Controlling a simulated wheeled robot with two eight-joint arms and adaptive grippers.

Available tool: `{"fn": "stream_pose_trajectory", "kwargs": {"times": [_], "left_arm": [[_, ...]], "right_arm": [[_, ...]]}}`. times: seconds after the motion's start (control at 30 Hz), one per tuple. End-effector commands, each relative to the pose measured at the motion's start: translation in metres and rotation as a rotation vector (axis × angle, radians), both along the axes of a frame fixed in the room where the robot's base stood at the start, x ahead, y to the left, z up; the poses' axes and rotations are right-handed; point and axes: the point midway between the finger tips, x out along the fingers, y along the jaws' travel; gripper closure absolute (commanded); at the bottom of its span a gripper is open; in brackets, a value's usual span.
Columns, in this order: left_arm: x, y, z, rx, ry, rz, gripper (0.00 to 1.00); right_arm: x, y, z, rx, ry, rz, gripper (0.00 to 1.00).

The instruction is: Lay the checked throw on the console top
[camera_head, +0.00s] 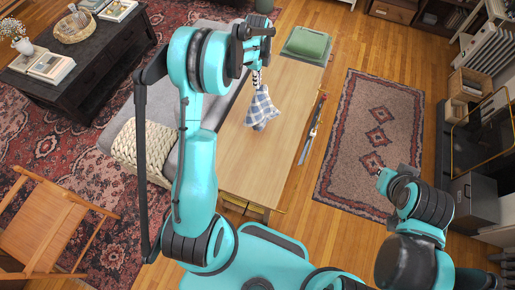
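The blue-and-white checked throw (262,112) hangs bunched from my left gripper (257,80), narrow at the top and wider below. The gripper appears shut on its upper end; my wrist partly hides the fingers. The throw hangs over the long, light wooden console top (254,165). I cannot tell whether its lower edge touches the wood. My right arm is folded at the lower right, over the edge of the small rug, and I see no fingers of its gripper.
A green cushioned piece (307,44) sits at the console's far end. A grey sofa with a cream knitted blanket (147,143) lies along the left side. A long, thin object (313,130) lies along the right edge. The near part of the top is bare.

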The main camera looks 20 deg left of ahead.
Motion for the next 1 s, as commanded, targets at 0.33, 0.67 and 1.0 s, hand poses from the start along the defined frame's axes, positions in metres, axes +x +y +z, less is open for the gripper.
{"fn": "stream_pose_trajectory", "kwargs": {"times": [0.33, 0.67, 1.0], "left_arm": [[0.067, 0.033, 0.009, 0.000, 0.000, -0.268, 1.00], [0.053, 0.025, -0.043, 0.000, 0.000, -0.323, 1.00], [-0.005, -0.003, -0.062, 0.000, 0.000, -0.322, 1.00]], "right_arm": [[0.000, 0.000, 0.009, 0.000, 0.000, 0.000, 1.00], [0.000, 0.000, -0.043, 0.000, 0.000, 0.000, 1.00], [0.000, 0.000, -0.062, 0.000, 0.000, 0.000, 1.00]]}}
